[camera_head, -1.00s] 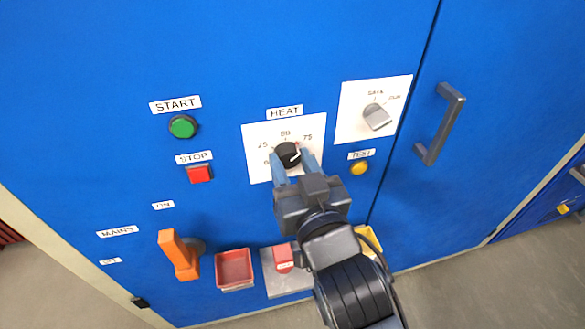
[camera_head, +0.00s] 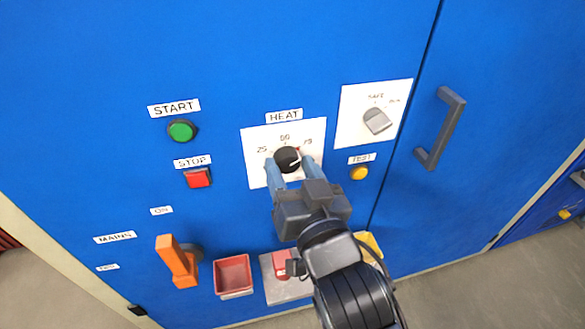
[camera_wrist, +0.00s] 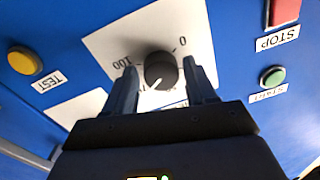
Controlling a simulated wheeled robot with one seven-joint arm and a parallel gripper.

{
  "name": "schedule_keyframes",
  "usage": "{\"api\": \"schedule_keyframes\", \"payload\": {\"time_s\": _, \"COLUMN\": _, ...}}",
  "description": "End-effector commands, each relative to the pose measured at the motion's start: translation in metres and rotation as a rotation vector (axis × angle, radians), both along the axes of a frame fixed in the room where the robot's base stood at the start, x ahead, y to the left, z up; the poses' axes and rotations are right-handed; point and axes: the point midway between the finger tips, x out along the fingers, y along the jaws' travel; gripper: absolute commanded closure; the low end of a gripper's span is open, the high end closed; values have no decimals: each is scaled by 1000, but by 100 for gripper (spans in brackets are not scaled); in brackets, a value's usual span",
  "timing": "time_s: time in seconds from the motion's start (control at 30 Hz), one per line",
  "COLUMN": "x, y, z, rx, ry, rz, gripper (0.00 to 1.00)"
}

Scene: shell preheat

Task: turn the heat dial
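The heat dial is a round black knob (camera_head: 287,158) with a white pointer line, on a white plate (camera_head: 256,141) under the HEAT label. The pointer slants toward the 75 side. My gripper (camera_head: 287,163) comes from below, its two blue-grey fingers on either side of the knob. In the wrist view the knob (camera_wrist: 161,70) appears upside down between the fingertips (camera_wrist: 161,78), with a visible gap on each side. The gripper is open and holds nothing. The lower part of the dial plate is hidden by my gripper.
A safe/run switch (camera_head: 377,121) and yellow TEST button (camera_head: 359,173) are to the right. The green START (camera_head: 182,130) and red STOP (camera_head: 198,177) buttons are left. An orange mains handle (camera_head: 177,262) and red tray (camera_head: 233,276) are lower left. A door handle (camera_head: 440,128) juts out at right.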

Motion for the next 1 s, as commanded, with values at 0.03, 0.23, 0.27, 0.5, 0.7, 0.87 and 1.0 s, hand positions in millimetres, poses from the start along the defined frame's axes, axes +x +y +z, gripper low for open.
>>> {"api": "schedule_keyframes", "payload": {"time_s": 0.03, "x": 0, "y": 0, "z": 1, "rx": 0, "ry": -1, "rz": 0, "gripper": 39}}
{"api": "schedule_keyframes", "payload": {"time_s": 0.23, "x": 0, "y": 0, "z": 2, "rx": 0, "ry": -4, "rz": 0, "gripper": 32}}
{"api": "schedule_keyframes", "payload": {"time_s": 0.27, "x": 0, "y": 0, "z": 2, "rx": 0, "ry": -4, "rz": 0, "gripper": 32}}
{"api": "schedule_keyframes", "payload": {"time_s": 0.5, "x": -11, "y": -4, "z": 1, "rx": 2, "ry": -4, "rz": 0, "gripper": 32}}
{"api": "schedule_keyframes", "payload": {"time_s": 0.7, "x": -40, "y": -15, "z": 0, "rx": 1, "ry": -3, "rz": 0, "gripper": 32}}
{"api": "schedule_keyframes", "payload": {"time_s": 0.87, "x": -61, "y": -22, "z": 1, "rx": 2, "ry": -2, "rz": 2, "gripper": 32}}
{"api": "schedule_keyframes", "payload": {"time_s": 1.0, "x": -71, "y": -25, "z": 1, "rx": 1, "ry": -3, "rz": 0, "gripper": 32}}
